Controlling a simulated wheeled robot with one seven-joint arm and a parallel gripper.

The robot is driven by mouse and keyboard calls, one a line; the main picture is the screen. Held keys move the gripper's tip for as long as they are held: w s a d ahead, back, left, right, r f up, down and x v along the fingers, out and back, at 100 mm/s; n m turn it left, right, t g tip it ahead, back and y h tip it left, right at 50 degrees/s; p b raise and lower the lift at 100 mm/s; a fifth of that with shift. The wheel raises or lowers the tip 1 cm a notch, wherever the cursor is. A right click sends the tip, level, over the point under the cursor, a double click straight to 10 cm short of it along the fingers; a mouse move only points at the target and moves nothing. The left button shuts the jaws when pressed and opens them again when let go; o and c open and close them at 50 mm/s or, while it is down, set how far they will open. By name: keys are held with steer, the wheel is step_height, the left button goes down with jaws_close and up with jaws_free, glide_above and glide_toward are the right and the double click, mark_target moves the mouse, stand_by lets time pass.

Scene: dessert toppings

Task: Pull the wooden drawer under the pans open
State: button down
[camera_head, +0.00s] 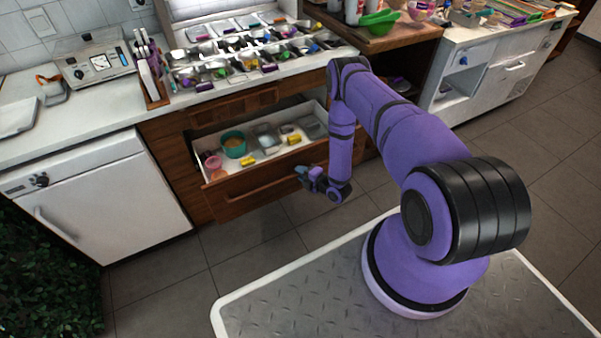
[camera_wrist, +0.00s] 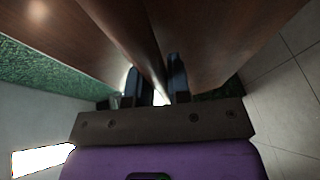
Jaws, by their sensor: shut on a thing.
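The wooden drawer (camera_head: 252,189) under the counter of metal pans (camera_head: 245,62) stands partly open, with its white inside showing. My gripper (camera_head: 303,172) is at the right part of the drawer's front. In the wrist view, my gripper's two dark fingers (camera_wrist: 158,84) stand on either side of a dark wooden edge that runs between them, and they are shut on it. I take this edge to be part of the drawer's front or handle; the exact contact is hidden in the head view.
The open drawer holds a teal bowl (camera_head: 233,144), a pink cup (camera_head: 214,163) and several small containers. A white appliance (camera_head: 98,192) stands left of the drawer. A white cabinet (camera_head: 497,72) stands to the right. The tiled floor (camera_head: 232,243) in front of the drawer is clear.

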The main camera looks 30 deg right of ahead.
steer(key=c, duration=1.1)
jaws_free()
steer(key=v, duration=1)
steer(key=shift+s, duration=0.35)
steer(key=shift+d+r, duration=0.1)
steer(key=shift+d, duration=0.05)
steer(key=shift+w, duration=0.1)
